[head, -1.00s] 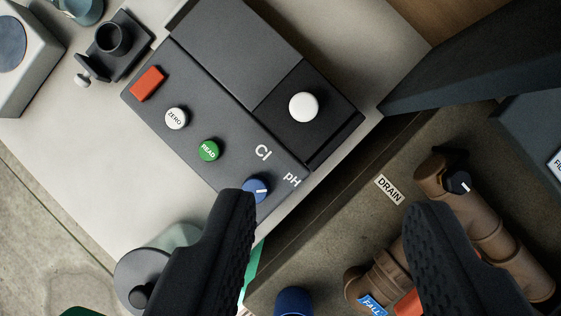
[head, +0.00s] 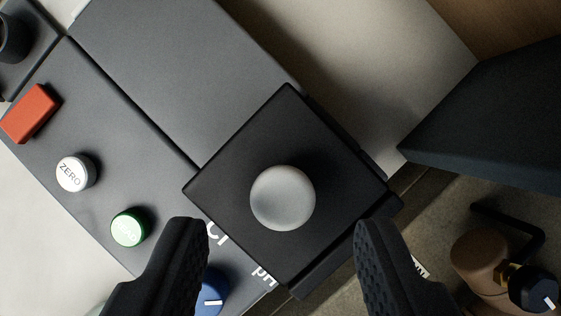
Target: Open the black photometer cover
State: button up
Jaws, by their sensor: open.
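The black photometer cover (head: 330,160) is a square black lid at the end of the grey photometer body (head: 180,70). It lies flat and looks shut. A round pale grey knob (head: 283,198) stands on its middle. My gripper (head: 283,240) is open and empty in the head view. Its two black fingers show at the bottom, one on each side of the knob, with clear gaps. The knob lies just ahead of the fingertips, and I cannot tell their height above it. The left finger hides part of the Cl label.
A dark panel (head: 490,115) stands at the right.

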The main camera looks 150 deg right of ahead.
jog(key=shift+x, duration=1.1)
grip_shut()
jog(key=a+b, duration=0.1)
jog(key=a, duration=0.2)
jog(key=w+a+b, duration=0.1)
jog(key=a, duration=0.2)
jog(key=w+a+b, duration=0.1)
jog(key=a, duration=0.3)
jog(key=shift+a+f, duration=0.1)
jog(key=shift+a, duration=0.05)
grip_release()
